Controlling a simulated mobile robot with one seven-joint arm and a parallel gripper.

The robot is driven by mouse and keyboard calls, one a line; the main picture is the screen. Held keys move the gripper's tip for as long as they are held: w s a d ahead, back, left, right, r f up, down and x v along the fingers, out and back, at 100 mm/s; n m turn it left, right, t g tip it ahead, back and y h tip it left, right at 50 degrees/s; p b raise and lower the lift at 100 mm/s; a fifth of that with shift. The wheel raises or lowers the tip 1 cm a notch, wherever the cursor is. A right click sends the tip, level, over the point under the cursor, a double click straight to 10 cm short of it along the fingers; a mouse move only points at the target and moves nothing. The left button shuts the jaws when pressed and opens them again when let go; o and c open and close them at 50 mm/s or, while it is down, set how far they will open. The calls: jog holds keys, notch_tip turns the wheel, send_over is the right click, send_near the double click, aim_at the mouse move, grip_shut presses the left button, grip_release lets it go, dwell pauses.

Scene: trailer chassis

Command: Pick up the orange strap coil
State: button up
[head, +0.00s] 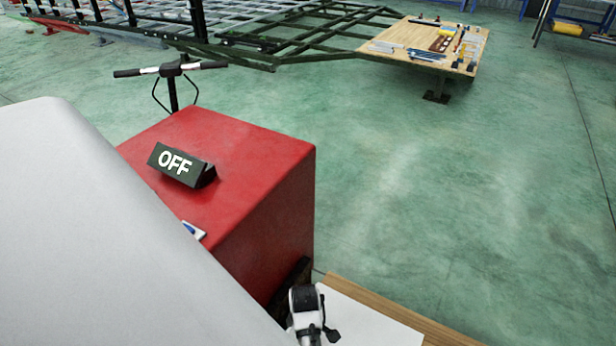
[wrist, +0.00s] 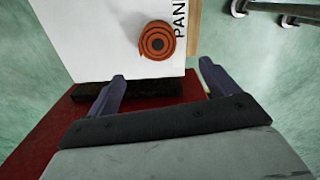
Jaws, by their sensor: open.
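The orange strap coil (wrist: 157,41) shows in the wrist view as a round spiral of orange and dark bands. It lies on a white panel or sheet (wrist: 95,40), close to the black letters "PAN". My gripper (wrist: 162,74) is open, and its two dark fingers are spread apart below the coil in the picture. Nothing is between the fingers, and they look apart from the coil. The coil does not show in the head view. The white sheet (head: 365,325) shows there on a wooden surface at the bottom edge.
Farther back are the trailer frame (head: 300,40) and a wooden board with tools (head: 405,42). The green floor at right is clear.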

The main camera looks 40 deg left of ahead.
notch_tip(320, 180, down, 6)
jog(key=shift+w+f, duration=0.1)
jog(key=shift+f, duration=0.1)
jog(key=shift+w+d+f, duration=0.1)
jog(key=shift+d+f, duration=0.1)
jog(key=shift+f, duration=1.15)
jog(key=shift+w+d+f, duration=0.1)
jog(key=shift+d+f, duration=0.1)
jog(key=shift+f, duration=1.1)
jog(key=c, duration=1.2)
jog(key=shift+r, duration=0.2)
